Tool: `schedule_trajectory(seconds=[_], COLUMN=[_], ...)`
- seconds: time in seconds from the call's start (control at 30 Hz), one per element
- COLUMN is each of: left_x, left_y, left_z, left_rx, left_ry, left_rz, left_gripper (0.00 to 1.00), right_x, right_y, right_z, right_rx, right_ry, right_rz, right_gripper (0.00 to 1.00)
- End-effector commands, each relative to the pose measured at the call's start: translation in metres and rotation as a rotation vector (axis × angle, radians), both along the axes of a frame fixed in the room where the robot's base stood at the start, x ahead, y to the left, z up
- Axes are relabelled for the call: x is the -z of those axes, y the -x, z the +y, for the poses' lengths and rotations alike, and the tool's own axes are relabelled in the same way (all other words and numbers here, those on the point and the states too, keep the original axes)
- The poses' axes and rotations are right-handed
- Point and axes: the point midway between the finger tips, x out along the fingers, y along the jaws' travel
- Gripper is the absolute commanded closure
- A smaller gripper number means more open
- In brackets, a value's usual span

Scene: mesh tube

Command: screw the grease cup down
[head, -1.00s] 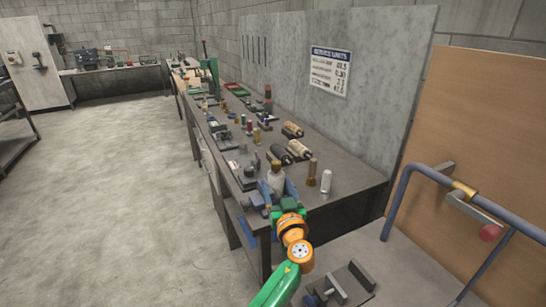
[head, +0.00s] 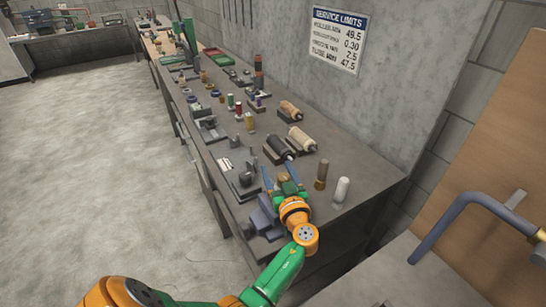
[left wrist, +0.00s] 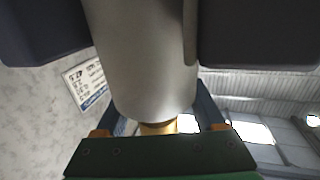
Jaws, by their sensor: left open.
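My left gripper (head: 280,181) is at the near end of the bench, with its blue fingers pointing away from me. In the left wrist view a smooth pale grey cylinder (left wrist: 145,55), perhaps the grease cup, stands between the dark finger pads (left wrist: 144,45). The pads are open on either side of it; I cannot tell if they touch it. A short brass-coloured part (left wrist: 158,127) shows at its end nearest the palm. In the head view the gripper hides most of this cylinder. My right gripper is in neither view.
The long grey bench (head: 225,190) carries several small parts and tools. A brown cylinder (head: 321,174) and a white cylinder (head: 341,190) stand close right of the gripper. A blue-grey vise-like block (head: 264,220) is at the near edge. A bent blue pipe (head: 465,207) is at right.

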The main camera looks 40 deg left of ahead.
Motion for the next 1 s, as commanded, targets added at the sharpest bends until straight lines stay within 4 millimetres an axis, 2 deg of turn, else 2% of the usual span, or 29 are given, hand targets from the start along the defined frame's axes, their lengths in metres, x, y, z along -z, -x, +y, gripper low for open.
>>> schedule_trajectory(seconds=[0.23, 0.27, 0.5, 0.53, 0.77, 1.0], left_x=[0.0004, 0.0004, 0.0004, 0.0005, 0.0014, 0.0019], left_y=[0.0004, 0.0004, 0.0003, 0.0004, 0.0003, -0.0014], left_z=[-0.0012, -0.0012, -0.001, -0.001, -0.0011, -0.0029], left_rx=[0.001, 0.001, 0.001, 0.001, 0.014, 0.119], left_ry=[0.0, 0.0, 0.0, 0.0, 0.002, 0.001], left_rz=[0.0, 0.0, 0.0, 0.0, 0.001, 0.0], left_gripper=[0.29, 0.32, 0.96, 1.0, 1.0, 1.0], right_x=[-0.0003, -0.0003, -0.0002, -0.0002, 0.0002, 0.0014], right_y=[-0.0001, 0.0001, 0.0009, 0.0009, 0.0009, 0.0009], right_z=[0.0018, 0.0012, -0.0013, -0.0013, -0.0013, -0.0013], right_rx=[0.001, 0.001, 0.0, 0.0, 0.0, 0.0], right_ry=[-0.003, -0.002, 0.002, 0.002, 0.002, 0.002], right_rz=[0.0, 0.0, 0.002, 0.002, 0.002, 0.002], right_gripper=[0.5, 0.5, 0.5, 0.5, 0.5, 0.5])
